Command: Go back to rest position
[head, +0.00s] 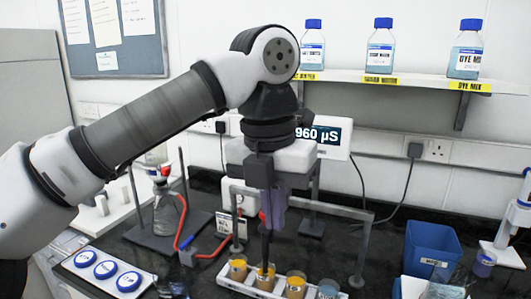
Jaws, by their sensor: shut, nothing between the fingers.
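My arm reaches in from the left and bends down over the bench in the head view. My gripper (266,258) points straight down and is shut with nothing between its fingers. Its tips are at or just above a vial with yellow-orange contents (264,281), second from the left in a white rack (232,283). I cannot tell whether they touch it. My wrist hides part of the display reading 960 µS (325,136).
A grey metal frame (340,211) stands around the rack, close to my gripper. A blue bin (432,249) is at right. A flask with red tubing (166,210) and a white tray of blue-topped pots (104,270) are at left. Blue-capped bottles (380,50) stand on the shelf.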

